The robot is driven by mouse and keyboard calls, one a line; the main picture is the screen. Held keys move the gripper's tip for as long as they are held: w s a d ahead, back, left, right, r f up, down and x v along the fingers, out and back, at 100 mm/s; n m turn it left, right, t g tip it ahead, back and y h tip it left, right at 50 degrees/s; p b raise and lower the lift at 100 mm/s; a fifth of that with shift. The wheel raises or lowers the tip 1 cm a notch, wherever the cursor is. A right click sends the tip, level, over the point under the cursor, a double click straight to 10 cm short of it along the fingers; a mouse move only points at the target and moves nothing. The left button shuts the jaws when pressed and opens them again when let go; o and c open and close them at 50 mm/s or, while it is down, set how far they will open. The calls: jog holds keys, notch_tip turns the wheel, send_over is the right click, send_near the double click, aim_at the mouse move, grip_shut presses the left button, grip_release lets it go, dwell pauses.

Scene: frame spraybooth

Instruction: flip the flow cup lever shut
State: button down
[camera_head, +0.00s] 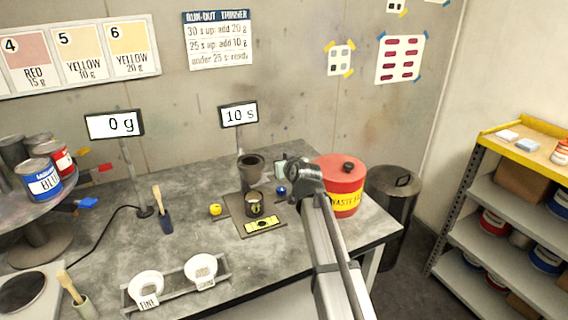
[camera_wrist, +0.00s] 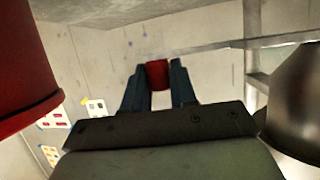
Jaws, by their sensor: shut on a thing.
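The flow cup (camera_head: 250,167) is a dark grey cup on a stand in the middle of the bench. A small dark can (camera_head: 256,204) with a yellow mark is below it. My gripper (camera_wrist: 159,72) is shut on a small red piece (camera_wrist: 159,82), which shows between the two dark fingers in the wrist view. I cannot tell from these views whether this piece is part of the lever. In the head view my arm's end is just right of the flow cup, and it hides the fingertips. The lever cannot be made out there.
The red waste can (camera_head: 345,174) stands close right of my arm, with a dark bin (camera_head: 393,188) beyond. A yellow ball (camera_head: 215,209) and a blue ball (camera_head: 281,190) flank the stand. A yellow level (camera_head: 264,225) lies in front. The timer display (camera_head: 239,114) reads 10 s.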

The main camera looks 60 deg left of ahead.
jog(key=shift+s, duration=0.2)
jog(key=c, duration=0.9)
grip_release()
jog(key=shift+w, duration=0.1)
jog(key=v, duration=1.3)
jog(key=shift+d+r, duration=0.15)
jog(key=shift+d, duration=0.2)
